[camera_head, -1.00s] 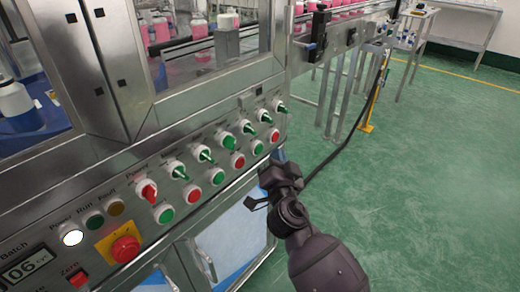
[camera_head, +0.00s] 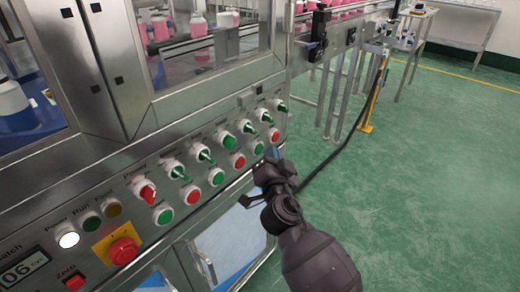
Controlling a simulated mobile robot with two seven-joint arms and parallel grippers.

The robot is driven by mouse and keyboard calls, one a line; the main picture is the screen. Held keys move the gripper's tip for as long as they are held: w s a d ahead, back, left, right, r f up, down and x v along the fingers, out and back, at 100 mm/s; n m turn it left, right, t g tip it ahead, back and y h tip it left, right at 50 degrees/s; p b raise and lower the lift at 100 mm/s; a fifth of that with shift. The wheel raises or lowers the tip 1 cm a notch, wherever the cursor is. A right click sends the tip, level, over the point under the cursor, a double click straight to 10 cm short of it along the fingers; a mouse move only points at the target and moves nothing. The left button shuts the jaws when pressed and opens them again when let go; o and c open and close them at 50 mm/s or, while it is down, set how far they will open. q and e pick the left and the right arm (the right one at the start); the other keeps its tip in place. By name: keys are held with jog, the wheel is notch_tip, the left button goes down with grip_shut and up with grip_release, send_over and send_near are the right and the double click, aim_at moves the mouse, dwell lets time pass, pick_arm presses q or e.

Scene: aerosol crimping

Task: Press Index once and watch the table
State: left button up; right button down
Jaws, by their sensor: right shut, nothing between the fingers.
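The control panel (camera_head: 130,193) fills the lower left of the head view, with rows of round green and red buttons and switches. The small labels over most of them are too blurred to read, so I cannot tell which is Index. My right gripper (camera_head: 249,197) is shut and empty, in front of the panel's right part, below the green and red buttons and apart from them. Behind the window at the left edge, part of the blue table (camera_head: 22,120) shows with a bottle (camera_head: 12,99) on it. My left gripper is not in view.
The white Power lamp (camera_head: 68,240) is lit; the Run and Fault lamps look unlit. A red knob on a yellow plate (camera_head: 123,250) and a counter reading 06 (camera_head: 22,270) sit lower left. A conveyor frame (camera_head: 345,50) stands behind; green floor (camera_head: 440,190) is free on the right.

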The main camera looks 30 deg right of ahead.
dwell(0.3)
dwell(0.5)
dwell(0.5)
jog(key=shift+w+a+b, duration=0.15)
jog(key=shift+w+b, duration=0.15)
jog(key=shift+w, duration=0.15)
dwell(0.3)
